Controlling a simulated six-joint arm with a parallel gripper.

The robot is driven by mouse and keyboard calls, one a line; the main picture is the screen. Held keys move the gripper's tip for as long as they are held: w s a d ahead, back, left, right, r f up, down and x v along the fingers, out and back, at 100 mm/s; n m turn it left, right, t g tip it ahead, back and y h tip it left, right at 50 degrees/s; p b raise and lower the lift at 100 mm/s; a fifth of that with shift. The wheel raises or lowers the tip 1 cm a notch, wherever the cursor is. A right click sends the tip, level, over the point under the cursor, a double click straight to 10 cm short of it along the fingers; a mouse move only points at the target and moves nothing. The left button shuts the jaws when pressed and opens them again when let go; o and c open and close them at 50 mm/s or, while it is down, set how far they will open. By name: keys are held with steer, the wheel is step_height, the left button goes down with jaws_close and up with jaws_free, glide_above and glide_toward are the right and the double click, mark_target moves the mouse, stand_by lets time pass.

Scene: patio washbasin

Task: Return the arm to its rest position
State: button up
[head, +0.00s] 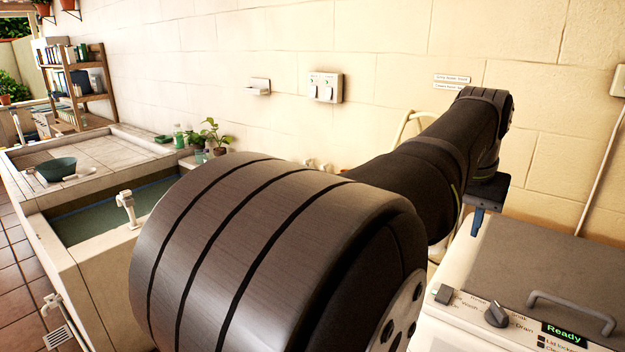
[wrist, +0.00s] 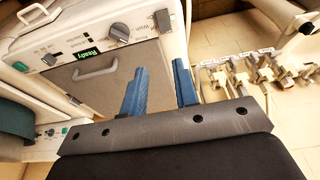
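My gripper (wrist: 160,75) shows in the wrist view as two blue fingers standing apart on a dark bar, with nothing between them. In the head view, my arm reaches from the front centre to the upper right. There my gripper (head: 477,220) hangs below the wrist beside the white machine, and only one blue finger shows clearly. My arm hides much of the middle of the head view.
The white washing machine (head: 565,285) with a "Ready" display stands at the right. The stone basin (head: 95,222) is at the left, with a green bowl (head: 57,169) on its slab. Several taps (wrist: 265,72) line the wall at right in the wrist view.

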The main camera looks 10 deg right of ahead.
steer(key=o, duration=1.5)
steer(key=shift+g+y, duration=0.7)
steer(key=s+d, duration=0.1)
steer(key=d, duration=0.2)
steer(key=s+d+f, duration=0.1)
steer(key=s+d, duration=0.1)
steer(key=d, duration=0.1)
steer(key=s+d+f, duration=0.1)
steer(key=d, duration=0.2)
steer(key=shift+s+d+f, duration=0.1)
steer(key=shift+s+d, duration=0.2)
steer(key=shift+d, duration=0.05)
steer(key=f, duration=0.9)
steer(key=shift+w+d+f, duration=0.2)
steer(key=shift+d+f, duration=0.15)
steer(key=r, duration=1)
steer(key=shift+s+a, duration=0.2)
steer(key=shift+a, duration=0.15)
